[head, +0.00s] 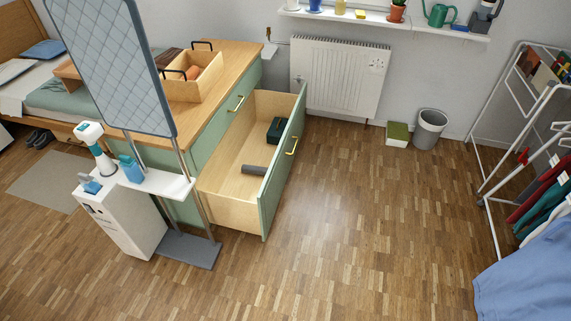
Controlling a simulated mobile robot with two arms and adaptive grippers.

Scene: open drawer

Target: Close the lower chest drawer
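The chest (217,72) has a wooden top and green fronts. Its lower drawer (232,187) is pulled far out to the right, showing a pale wooden inside. Neither of my grippers shows in the head view.
A quilted ironing board (115,60) and a white stand (125,220) are left of the drawer, its grey base (190,251) on the floor. A bin (430,130) and drying rack (510,105) are at right. The wooden floor (370,220) right of the drawer is clear.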

